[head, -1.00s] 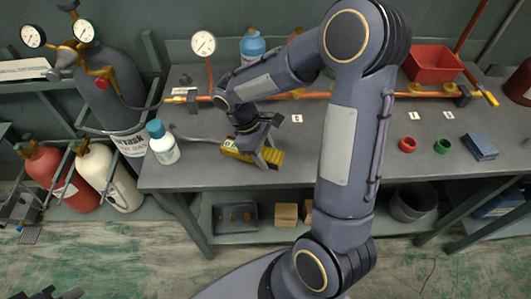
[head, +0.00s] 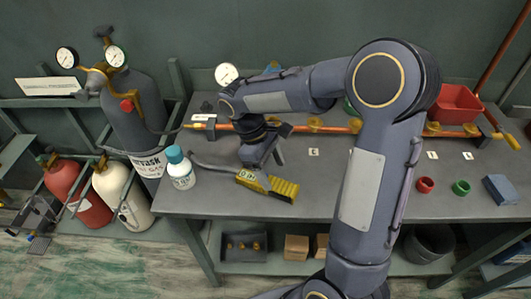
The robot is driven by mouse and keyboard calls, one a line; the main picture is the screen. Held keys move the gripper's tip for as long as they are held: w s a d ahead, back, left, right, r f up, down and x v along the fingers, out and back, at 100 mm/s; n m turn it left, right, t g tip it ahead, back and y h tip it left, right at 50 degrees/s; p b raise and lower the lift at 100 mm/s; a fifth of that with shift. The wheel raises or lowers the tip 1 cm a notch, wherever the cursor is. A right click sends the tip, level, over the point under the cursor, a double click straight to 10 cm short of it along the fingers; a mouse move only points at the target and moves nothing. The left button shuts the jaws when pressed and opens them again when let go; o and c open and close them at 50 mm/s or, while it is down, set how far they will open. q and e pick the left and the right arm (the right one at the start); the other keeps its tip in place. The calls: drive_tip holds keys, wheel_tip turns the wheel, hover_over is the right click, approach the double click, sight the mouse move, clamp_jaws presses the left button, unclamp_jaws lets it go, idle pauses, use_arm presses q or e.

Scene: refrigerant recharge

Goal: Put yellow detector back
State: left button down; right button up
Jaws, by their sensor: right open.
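The yellow detector (head: 270,185) lies on the grey workbench (head: 330,190), near its front edge and left of the middle. It has a small label or display at its left end, and its dark thin probe (head: 210,167) stretches left toward the white bottle. My right gripper (head: 264,157) is open and empty just behind the detector. It looks clear of the detector, though the exact height is hard to tell. My left gripper is out of view.
A white bottle with a blue cap (head: 180,170) stands left of the detector. A copper pipe (head: 330,128) runs along the back of the bench.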

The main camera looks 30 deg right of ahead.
drive_tip(key=d+v, duration=0.1)
drive_tip(key=v, duration=0.3)
drive_tip(key=s+a+r+m+t+y, duration=0.1)
drive_tip(key=s+a+m+t+y, duration=0.1)
drive_tip(key=s, duration=0.6)
drive_tip(key=s+a+r+m+t+y, duration=0.1)
drive_tip(key=s+a+m+t+y, duration=0.1)
drive_tip(key=s+m+t+y, duration=0.2)
drive_tip(key=s+m+t, duration=0.3)
drive_tip(key=s, duration=0.1)
drive_tip(key=shift+a+r, duration=0.25)
drive_tip(key=shift+a, duration=0.05)
drive_tip(key=shift+s, duration=0.1)
idle(1.0)
